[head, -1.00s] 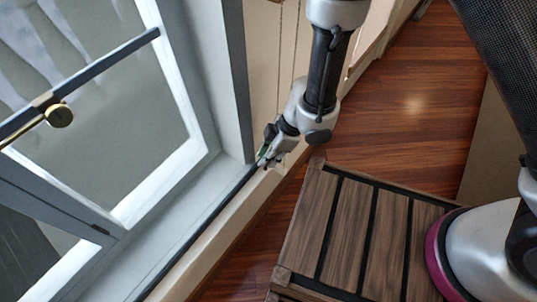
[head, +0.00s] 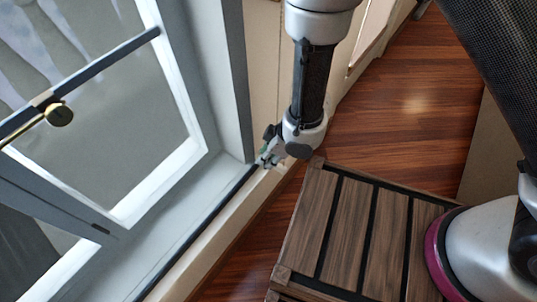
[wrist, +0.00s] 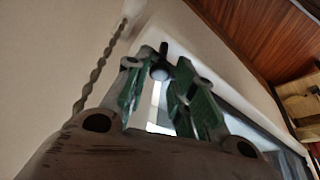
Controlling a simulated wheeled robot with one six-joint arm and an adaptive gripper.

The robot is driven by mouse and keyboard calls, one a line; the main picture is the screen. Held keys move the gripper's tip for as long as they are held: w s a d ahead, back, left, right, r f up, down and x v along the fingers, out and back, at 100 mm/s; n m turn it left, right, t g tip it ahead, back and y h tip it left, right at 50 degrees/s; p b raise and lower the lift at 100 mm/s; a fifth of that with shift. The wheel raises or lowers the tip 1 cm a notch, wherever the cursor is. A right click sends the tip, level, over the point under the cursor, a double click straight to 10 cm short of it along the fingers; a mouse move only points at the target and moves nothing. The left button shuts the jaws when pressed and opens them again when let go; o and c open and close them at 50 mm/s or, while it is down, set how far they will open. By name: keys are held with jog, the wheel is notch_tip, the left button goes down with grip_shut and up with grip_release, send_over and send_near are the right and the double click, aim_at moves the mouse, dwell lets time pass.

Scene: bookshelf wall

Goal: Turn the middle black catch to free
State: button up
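My gripper (head: 268,156) is at the window sill's far corner in the head view, beside the window frame. In the wrist view, my gripper (wrist: 160,70) has its two green-padded fingers apart. A small dark catch-like piece (wrist: 158,73) shows between the fingertips, and I cannot tell whether either finger touches it. In the head view my gripper hides that spot, so no black catch can be made out there. I cannot tell from these views whether this piece is the middle one or which way it is turned.
The window (head: 120,160) has a bar with a brass knob (head: 59,115) at the left. A slatted wooden box (head: 345,230) stands on the floor close below my arm. A twisted cord (wrist: 95,72) hangs along the wall. The wooden floor (head: 400,100) beyond is clear.

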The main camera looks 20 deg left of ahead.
jog(key=shift+o, duration=1)
jog(key=v, duration=1.2)
